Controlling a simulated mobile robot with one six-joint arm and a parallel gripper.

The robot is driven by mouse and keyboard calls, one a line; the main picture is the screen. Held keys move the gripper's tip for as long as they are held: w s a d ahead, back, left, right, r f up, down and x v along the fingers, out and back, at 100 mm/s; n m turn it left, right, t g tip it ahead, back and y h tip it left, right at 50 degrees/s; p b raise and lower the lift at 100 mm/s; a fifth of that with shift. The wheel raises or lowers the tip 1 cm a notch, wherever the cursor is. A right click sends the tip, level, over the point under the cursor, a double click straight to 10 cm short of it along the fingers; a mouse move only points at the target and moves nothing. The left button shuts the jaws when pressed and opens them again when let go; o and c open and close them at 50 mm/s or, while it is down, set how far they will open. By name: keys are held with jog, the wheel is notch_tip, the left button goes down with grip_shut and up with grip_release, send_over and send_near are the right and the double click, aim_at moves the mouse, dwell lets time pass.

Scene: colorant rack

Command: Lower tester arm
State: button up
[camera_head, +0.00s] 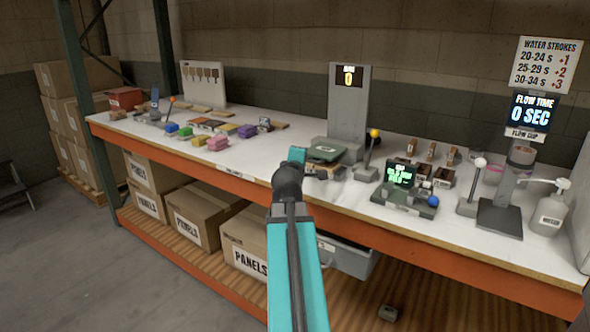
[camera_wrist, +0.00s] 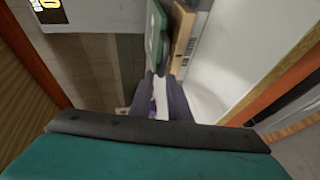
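A grey tester column (camera_head: 348,105) stands at the back of the bench, its display reading 0. I cannot tell which part is the tester arm. My gripper (camera_wrist: 160,88) points toward the bench, short of the green plate and wooden panel, which also show in the wrist view (camera_wrist: 157,30) (camera_wrist: 184,35). A narrow gap shows between its fingers, with nothing held. My arm hides part of the bench front.
A green-screen device (camera_head: 400,175) with a blue ball sits to the right, then a white-ball lever (camera_head: 480,163), flow cup stand (camera_head: 505,190) and pump bottle (camera_head: 550,205). Coloured blocks (camera_head: 218,143) lie to the left. The orange bench edge (camera_head: 420,240) runs along the front.

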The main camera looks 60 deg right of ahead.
jog(key=shift+s+a+r, duration=0.1)
jog(key=shift+s+a, duration=0.15)
jog(key=shift+a, duration=0.3)
jog(key=shift+s+a+b, duration=0.1)
jog(key=shift+a+b, duration=0.15)
jog(key=shift+b, duration=0.25)
jog(key=shift+b+v, duration=0.85)
jog(key=shift+v, duration=0.15)
jog(key=shift+a+b, duration=0.15)
jog(key=shift+b, duration=0.45)
jog(key=shift+s+b, duration=0.1)
jog(key=shift+b, duration=0.2)
jog(key=b+v, duration=0.8)
jog(key=b, duration=0.2)
jog(key=shift+r, duration=0.15)
